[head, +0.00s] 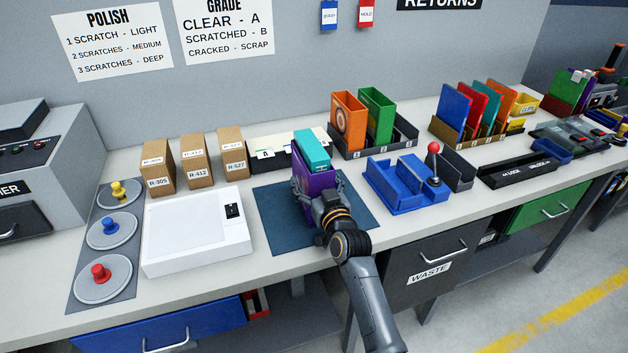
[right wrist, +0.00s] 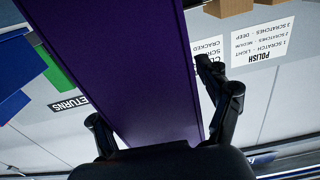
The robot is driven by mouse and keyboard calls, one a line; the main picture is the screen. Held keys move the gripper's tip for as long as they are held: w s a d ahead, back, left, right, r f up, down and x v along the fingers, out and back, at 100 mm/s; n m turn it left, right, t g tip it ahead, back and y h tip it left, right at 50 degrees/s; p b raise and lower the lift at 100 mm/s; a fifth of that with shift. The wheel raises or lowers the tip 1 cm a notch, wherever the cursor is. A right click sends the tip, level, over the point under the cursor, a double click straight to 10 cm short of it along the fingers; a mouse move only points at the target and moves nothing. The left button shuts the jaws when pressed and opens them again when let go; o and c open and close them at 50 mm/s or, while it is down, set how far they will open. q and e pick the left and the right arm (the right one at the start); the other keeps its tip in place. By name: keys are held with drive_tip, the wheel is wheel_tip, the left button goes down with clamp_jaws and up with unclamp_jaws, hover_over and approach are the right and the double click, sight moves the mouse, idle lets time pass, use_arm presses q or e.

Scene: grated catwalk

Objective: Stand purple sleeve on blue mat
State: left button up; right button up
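The purple sleeve (head: 319,184) stands upright over the blue mat (head: 273,232), with a teal piece (head: 312,150) showing at its top. I cannot tell whether its base touches the mat, since my right arm hides part of it. My right gripper (head: 321,190) reaches in from the front with its fingers on both sides of the sleeve. In the right wrist view the purple face (right wrist: 125,65) runs between the fingers. One finger meets its left edge; a pale strip shows by the other, so the grip is unclear. My left gripper is out of view.
A white box (head: 195,235) stands left of the mat and a blue fixture with a red-knobbed lever (head: 400,190) stands right of it. Behind are cardboard boxes (head: 193,158) and a rack (head: 392,142) with orange and green sleeves. Bare mat shows around the sleeve.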

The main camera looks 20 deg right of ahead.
drive_tip(key=s, duration=1.2)
drive_tip(key=shift+d+r+b, duration=0.15)
drive_tip(key=shift+d+b, duration=0.05)
drive_tip(key=shift+b, duration=0.25)
